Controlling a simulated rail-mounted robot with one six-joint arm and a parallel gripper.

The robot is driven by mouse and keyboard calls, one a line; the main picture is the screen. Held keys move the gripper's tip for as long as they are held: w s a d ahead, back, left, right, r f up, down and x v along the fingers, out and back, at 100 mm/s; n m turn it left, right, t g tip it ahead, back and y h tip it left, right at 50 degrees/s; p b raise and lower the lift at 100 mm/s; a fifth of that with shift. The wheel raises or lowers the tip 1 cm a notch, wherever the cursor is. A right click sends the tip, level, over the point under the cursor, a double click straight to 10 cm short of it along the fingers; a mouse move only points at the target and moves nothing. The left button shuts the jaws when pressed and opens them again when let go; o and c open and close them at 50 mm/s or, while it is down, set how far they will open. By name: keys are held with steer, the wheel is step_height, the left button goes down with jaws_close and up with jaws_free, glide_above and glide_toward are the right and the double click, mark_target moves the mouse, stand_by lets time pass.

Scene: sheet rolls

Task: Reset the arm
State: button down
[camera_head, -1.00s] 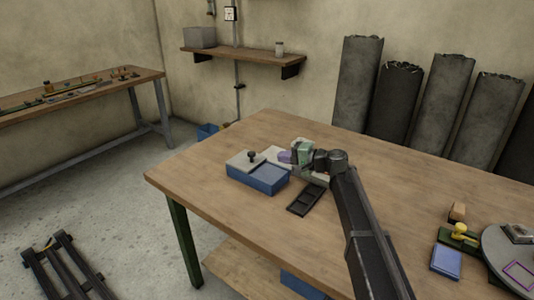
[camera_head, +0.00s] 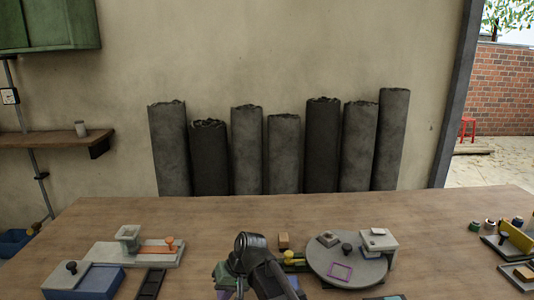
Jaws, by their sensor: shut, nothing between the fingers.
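My arm rises from the bottom edge of the head view, its dark wrist bent over the workbench (camera_head: 330,208). My gripper (camera_head: 230,272) hangs on the left of the wrist, low over the front of the bench. It is small and dark here, and its fingertips are hard to make out. It is shut and holds nothing.
A round grey turntable (camera_head: 372,272) stands right of the arm, with a yellow-knobbed tool (camera_head: 290,258) and a wooden block (camera_head: 283,240) between. A blue box (camera_head: 85,283) and a grey fixture (camera_head: 110,253) stand left. Several dark rolls (camera_head: 247,150) lean behind the bench.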

steer(key=s+d+r+m+h+p, duration=0.1)
steer(key=s+d+r+p, duration=0.2)
steer(key=d, duration=0.7)
steer(key=s+d+r+m+h+p, duration=0.2)
steer(key=s+d+r+p, duration=0.1)
steer(key=d, duration=0.7)
steer(key=s+d+r+m+t+h+p, duration=0.1)
steer(key=s+d+r+h+p, duration=0.1)
steer(key=d, duration=0.8)
step_height(320, 180, up, 3)
steer(key=shift+s+f+p, duration=0.2)
steer(key=shift+s+p, duration=0.45)
steer(key=shift+p, duration=0.5)
